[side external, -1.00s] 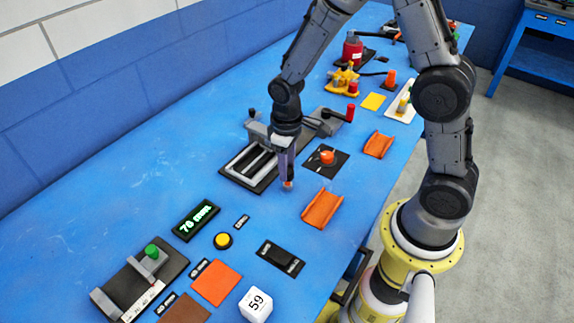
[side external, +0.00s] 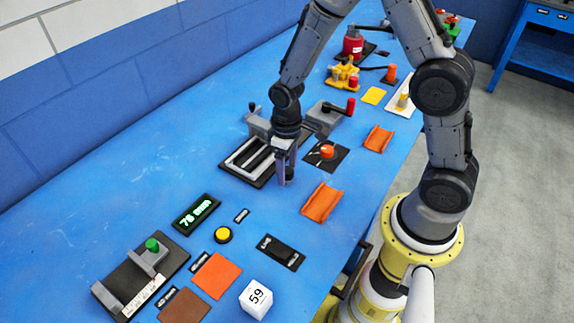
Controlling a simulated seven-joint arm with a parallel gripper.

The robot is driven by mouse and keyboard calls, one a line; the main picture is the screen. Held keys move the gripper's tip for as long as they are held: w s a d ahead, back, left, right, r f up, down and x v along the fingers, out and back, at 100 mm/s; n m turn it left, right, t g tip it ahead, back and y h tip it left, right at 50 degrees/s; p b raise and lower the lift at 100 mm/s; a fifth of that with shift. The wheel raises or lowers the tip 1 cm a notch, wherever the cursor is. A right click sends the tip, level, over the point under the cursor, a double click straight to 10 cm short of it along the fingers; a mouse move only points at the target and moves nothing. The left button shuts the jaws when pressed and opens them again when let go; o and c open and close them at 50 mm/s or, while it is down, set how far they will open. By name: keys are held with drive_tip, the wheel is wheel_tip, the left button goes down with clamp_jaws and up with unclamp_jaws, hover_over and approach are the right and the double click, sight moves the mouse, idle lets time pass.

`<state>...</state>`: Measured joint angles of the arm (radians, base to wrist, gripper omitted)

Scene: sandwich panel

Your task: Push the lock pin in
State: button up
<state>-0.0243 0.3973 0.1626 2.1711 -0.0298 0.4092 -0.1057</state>
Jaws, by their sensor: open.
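My gripper (side external: 286,180) points down over the near right corner of a grey framed fixture on a black base (side external: 234,172). Its jaws are open, and I see nothing between them. I cannot pick out the lock pin for certain; it may be small or hidden behind the fingers. The fixture has a black-knobbed post at its far left and a grey block with a red-handled crank (side external: 350,107) at its far right. An orange knob (side external: 327,151) on a black plate stands right of the gripper, apart from it.
Orange channel pieces (side external: 321,202) lie to the right. In front are a display (side external: 196,214), a yellow button (side external: 222,235), a black switch plate (side external: 279,252), a green-knobbed slide (side external: 152,245) and a white numbered cube (side external: 256,298). The blue table is clear at left.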

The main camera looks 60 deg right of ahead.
drive_tip(key=shift+r, duration=0.15)
wheel_tip(320, 180, up, 14)
drive_tip(key=shift+f, duration=0.25)
drive_tip(key=shift+r, duration=0.1)
wheel_tip(320, 180, up, 5)
drive_tip(key=t, duration=0.2)
hover_over(287, 170)
drive_tip(key=s, duration=0.1)
drive_tip(key=s+r+t, duration=0.1)
drive_tip(key=s+r, duration=0.3)
drive_tip(key=s+m+t, duration=0.1)
drive_tip(key=s+t, duration=0.1)
drive_tip(key=s, duration=1)
drive_tip(key=shift+d+r+m+t, duration=0.25)
drive_tip(key=shift+d+m+t, duration=0.05)
drive_tip(key=shift+m, duration=0.1)
drive_tip(key=shift+s, duration=0.1)
idle(0.4)
